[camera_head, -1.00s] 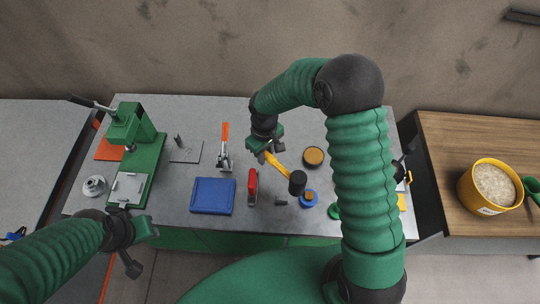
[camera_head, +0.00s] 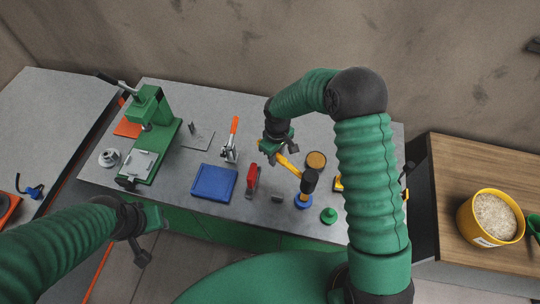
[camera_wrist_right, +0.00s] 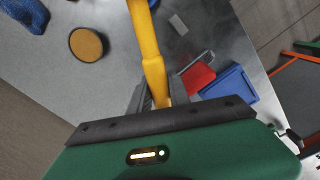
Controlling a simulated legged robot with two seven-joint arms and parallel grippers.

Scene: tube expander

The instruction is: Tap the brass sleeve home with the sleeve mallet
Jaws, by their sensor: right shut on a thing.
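The sleeve mallet has a yellow handle (camera_head: 287,162) and a black head (camera_head: 310,181). My right gripper (camera_head: 270,150) is shut on the handle's end, which also shows in the right wrist view (camera_wrist_right: 150,55). The black head is over a blue round holder (camera_head: 303,203) near the bench's front edge. A small yellowish bit, perhaps the brass sleeve (camera_head: 304,195), shows between head and holder; most of it is hidden, and I cannot tell whether the head touches it. My left gripper (camera_head: 152,220) is in front of the bench, away from the mallet; its jaws are unclear.
A round tan-topped tin (camera_head: 316,160) stands behind the mallet head. A red tool (camera_head: 252,181), a blue tray (camera_head: 213,182), an orange-handled clamp (camera_head: 231,140) and a green press (camera_head: 150,130) are to the left. A green knob-like piece (camera_head: 328,215) is right of the holder.

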